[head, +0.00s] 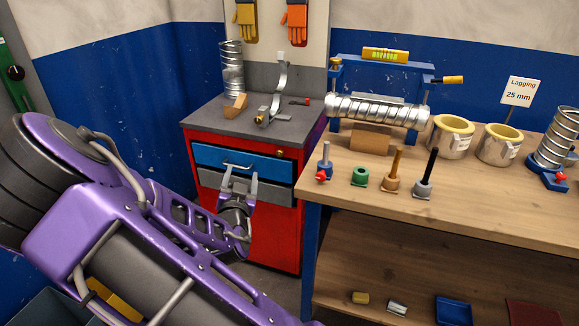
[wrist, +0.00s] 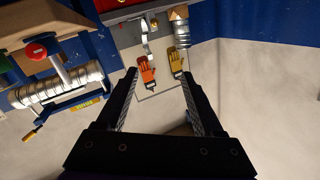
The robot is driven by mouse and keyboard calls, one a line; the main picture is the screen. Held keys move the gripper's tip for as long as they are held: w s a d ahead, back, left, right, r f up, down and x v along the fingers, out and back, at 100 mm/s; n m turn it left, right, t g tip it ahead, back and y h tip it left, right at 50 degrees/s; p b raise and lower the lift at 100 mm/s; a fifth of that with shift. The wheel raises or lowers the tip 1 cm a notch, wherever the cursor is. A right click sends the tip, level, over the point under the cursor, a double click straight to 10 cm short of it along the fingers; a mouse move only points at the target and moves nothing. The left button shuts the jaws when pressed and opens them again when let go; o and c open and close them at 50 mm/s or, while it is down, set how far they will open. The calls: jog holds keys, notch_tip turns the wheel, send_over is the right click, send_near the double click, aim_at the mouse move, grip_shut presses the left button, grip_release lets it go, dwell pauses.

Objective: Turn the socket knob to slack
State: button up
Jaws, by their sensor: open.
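A blue socket (head: 323,173) with a pale upright rod and a small red knob (head: 320,175) stands at the front left of the wooden bench. A second red knob (head: 561,177) sits on the blue stand of the duct piece at the far right. I cannot tell which of these is the socket knob, or how either is turned. My gripper (head: 239,181) is open and empty, in front of the red cabinet, left of and apart from the bench. The wrist view shows its two spread fingers (wrist: 159,78) with nothing between them. A red knob (wrist: 36,50) shows there at upper left.
Green, brown and grey sockets stand right of the blue one. Behind them a spiral duct (head: 375,111) lies in a blue frame. Two tape-like rolls (head: 451,143) are beside it. The red cabinet (head: 270,235) carries a duct piece and a metal bracket.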

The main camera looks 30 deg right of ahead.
jog(key=s+d+f+m+g+h, duration=0.2)
jog(key=s+d+f+h, duration=0.15)
jog(key=s, duration=0.45)
jog(key=s+d+f+m+g+h, duration=0.1)
jog(key=s+d+f+g+h, duration=0.1)
jog(key=s+d+f, duration=0.4)
jog(key=b, duration=0.9)
send_near(321, 178)
jog(key=x, duration=0.8)
jog(key=shift+w+r, duration=0.1)
jog(key=shift+w, duration=0.05)
jog(key=shift+c, duration=0.3)
grip_shut()
